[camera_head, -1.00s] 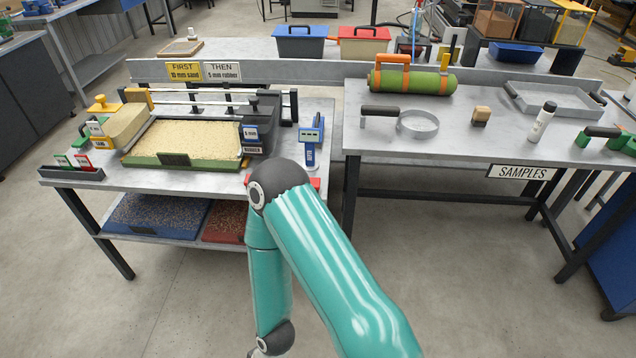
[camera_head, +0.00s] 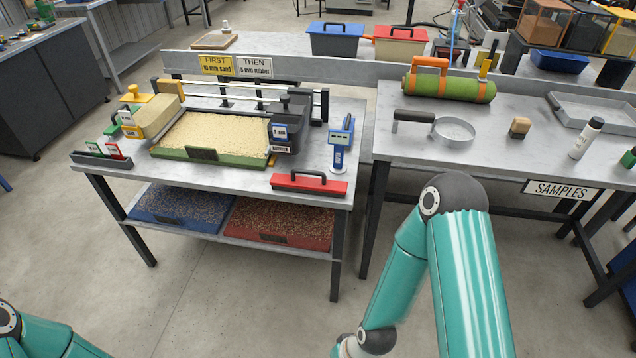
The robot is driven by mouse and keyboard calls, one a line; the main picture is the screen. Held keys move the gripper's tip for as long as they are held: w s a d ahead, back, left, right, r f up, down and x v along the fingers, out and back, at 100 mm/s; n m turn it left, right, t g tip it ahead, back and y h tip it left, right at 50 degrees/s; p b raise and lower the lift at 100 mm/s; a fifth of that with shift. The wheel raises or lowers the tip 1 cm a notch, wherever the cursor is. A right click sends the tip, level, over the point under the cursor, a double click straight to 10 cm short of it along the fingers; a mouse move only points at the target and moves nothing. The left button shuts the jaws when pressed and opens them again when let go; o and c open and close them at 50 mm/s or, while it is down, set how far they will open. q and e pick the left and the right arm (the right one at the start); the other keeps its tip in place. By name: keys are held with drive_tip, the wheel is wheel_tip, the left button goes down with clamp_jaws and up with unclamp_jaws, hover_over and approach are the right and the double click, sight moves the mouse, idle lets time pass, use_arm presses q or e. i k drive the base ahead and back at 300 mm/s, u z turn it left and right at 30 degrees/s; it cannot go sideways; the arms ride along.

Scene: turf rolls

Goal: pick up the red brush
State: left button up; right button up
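The red brush (camera_head: 308,184) is a flat red block with a black bar handle on top. It lies at the front right corner of the left table (camera_head: 225,176), in plain view with nothing over it. My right arm rises from the bottom, right of the brush, and bends down at its elbow. Part of my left arm shows in the bottom left corner. Both grippers are outside the picture, so I cannot see their fingers. Neither arm touches the brush.
A blue handheld device (camera_head: 340,146) stands just behind the brush. A black hopper (camera_head: 288,124) and a sand-filled tray (camera_head: 215,137) are to its left. Blue (camera_head: 170,205) and red (camera_head: 277,222) trays lie on the shelf below. A gap separates the samples table (camera_head: 480,151).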

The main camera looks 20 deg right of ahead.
sight(323, 186)
drive_tip(key=i, duration=0.9)
